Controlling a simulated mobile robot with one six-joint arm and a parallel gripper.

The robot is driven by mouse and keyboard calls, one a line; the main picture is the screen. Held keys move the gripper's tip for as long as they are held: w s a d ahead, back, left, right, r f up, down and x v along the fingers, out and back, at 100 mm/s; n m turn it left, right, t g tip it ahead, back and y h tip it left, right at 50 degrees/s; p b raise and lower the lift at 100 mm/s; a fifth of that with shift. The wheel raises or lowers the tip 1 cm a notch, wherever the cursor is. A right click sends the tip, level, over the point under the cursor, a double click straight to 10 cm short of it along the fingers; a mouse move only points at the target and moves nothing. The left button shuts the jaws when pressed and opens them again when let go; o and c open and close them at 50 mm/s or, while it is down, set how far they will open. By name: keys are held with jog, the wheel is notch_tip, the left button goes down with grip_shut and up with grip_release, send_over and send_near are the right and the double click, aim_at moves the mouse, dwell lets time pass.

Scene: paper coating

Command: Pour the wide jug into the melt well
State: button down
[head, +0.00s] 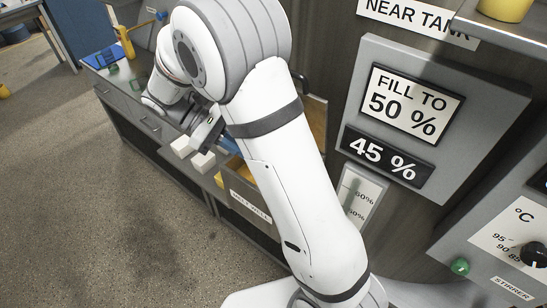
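My gripper (205,132) shows in the head view at the left, small and partly hidden behind my own arm, over the counter. Whether its fingers are open or shut, or hold anything, I cannot make out. Two small white blocks (192,154) show just below it; I cannot tell whether they are part of it. Below and right of it is an open box-like opening with yellowish sides (240,172) and a white label (250,206), too small to read surely, possibly the melt well. My arm covers part of it. I cannot identify the wide jug.
A panel reads "FILL TO 50 %" (417,104) with a "45 %" display (387,157) below it. A level gauge (360,195) stands under that. A temperature dial (535,254) and green button (460,266) are at right. The floor (90,200) at left is clear.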

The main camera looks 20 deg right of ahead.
jog(key=shift+s+d+f+g+h, duration=0.2)
jog(key=shift+g+h, duration=0.5)
jog(key=shift+s+r, duration=0.15)
jog(key=shift+r, duration=1.4)
